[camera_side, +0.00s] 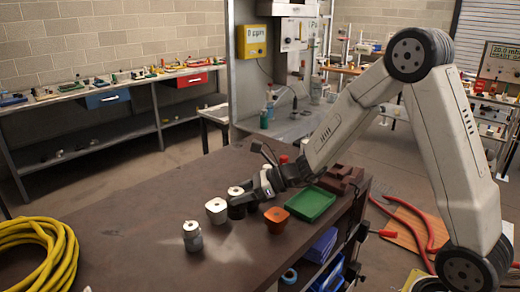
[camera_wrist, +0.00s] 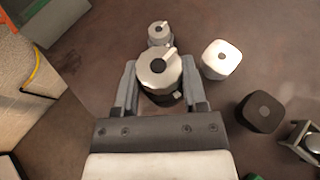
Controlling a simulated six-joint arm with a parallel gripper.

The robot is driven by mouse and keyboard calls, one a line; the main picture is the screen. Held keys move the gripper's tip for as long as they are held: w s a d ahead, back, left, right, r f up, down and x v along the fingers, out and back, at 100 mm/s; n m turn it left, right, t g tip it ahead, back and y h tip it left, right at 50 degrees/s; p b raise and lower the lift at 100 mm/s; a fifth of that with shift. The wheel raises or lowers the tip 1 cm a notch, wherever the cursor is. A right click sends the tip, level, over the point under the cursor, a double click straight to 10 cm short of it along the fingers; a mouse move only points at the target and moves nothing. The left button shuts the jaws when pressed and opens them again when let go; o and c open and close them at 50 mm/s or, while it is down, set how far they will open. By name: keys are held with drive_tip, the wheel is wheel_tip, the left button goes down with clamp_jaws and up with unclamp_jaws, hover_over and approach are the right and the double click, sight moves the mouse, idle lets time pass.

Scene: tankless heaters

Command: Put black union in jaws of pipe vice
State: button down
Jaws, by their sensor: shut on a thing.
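The black union shows a pale round top and dark lower body in the wrist view (camera_wrist: 157,75). My gripper (camera_wrist: 158,80) is shut on it, one finger on each side. In the side view, my gripper (camera_side: 250,196) is low over the bench, around the dark union (camera_side: 236,204). I cannot tell whether the union touches the bench top. The pipe vice seems to be the dark red-brown block (camera_side: 343,178) on the bench, to the right of my gripper and behind the green tray; its jaws are not clear.
A grey-and-white fitting (camera_side: 192,237) and a white block (camera_side: 216,211) stand left of my gripper. An orange block (camera_side: 276,220) stands in front of it. A green tray (camera_side: 312,204) lies to the right. Coiled yellow hose (camera_side: 40,250) is at far left. The bench centre foreground is clear.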

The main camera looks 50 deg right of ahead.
drive_tip(key=shift+r, duration=0.1)
drive_tip(key=shift+r, duration=0.7)
wheel_tip(320, 180, up, 5)
drive_tip(key=shift+r, duration=0.1)
drive_tip(key=w+d+m+t+h, duration=0.15)
drive_tip(key=d+m+h, duration=0.35)
drive_tip(key=d, duration=1.1)
drive_tip(key=w+d+m+t+h, duration=0.1)
drive_tip(key=d+m+t+h, duration=0.3)
drive_tip(key=d, duration=1.1)
drive_tip(key=s+d+m+g+h, duration=0.1)
drive_tip(key=s+d+m+h, duration=0.15)
drive_tip(key=d, duration=0.45)
drive_tip(key=s+d+m+g+h, duration=0.2)
drive_tip(key=s+d+h, duration=0.1)
drive_tip(key=d, duration=0.4)
drive_tip(key=shift+t, duration=0.25)
drive_tip(key=shift+w+f, duration=0.1)
drive_tip(key=shift+f, duration=2.6)
drive_tip(key=shift+f, duration=0.2)
